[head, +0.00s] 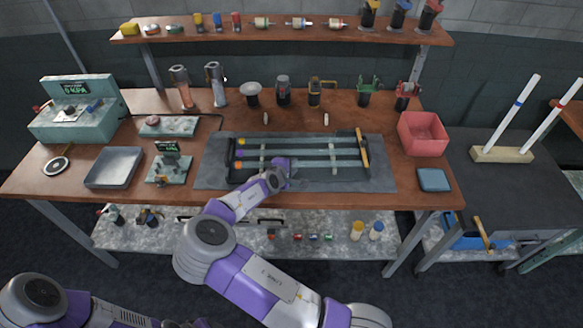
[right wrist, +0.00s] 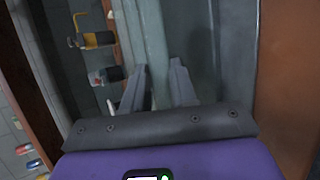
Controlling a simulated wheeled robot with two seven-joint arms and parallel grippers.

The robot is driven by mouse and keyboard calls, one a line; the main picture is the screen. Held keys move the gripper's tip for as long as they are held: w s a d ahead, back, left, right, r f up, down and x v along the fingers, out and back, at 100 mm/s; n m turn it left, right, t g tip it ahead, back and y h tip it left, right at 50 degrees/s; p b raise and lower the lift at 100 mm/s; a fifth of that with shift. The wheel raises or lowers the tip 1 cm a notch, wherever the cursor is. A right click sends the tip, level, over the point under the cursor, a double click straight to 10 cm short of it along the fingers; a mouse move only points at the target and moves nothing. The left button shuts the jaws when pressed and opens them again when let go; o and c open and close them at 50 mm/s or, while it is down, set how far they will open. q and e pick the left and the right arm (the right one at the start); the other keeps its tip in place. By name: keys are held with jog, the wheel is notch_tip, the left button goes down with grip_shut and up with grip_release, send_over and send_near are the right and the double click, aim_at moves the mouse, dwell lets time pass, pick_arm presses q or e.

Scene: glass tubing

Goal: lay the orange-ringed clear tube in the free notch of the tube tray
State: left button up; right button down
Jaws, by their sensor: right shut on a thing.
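The tube tray (head: 333,171), a dark frame with pale cross supports, lies on a grey mat. My right gripper (head: 287,167) is at the tray's near side, over the front of the mat. In the right wrist view its fingers (right wrist: 159,88) are shut on a clear greenish tube (right wrist: 154,35). No orange ring can be made out on the held part. The free notch is too small to pick out. My left gripper is out of view.
An orange-handled tool (head: 362,150) lies at the tray's right end. A grey pan (head: 114,167) and a gauge stand (head: 168,165) are to the left. A red bin (head: 422,133) and a blue-grey pad (head: 433,180) are to the right. Bottles and holders line the back.

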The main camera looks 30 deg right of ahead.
jog(key=shift+f, duration=0.2)
jog(key=c, duration=0.9)
grip_release()
jog(key=shift+r, duration=0.2)
jog(key=p+v, duration=0.1)
jog(key=v, duration=1.1)
jog(key=shift+f, duration=0.15)
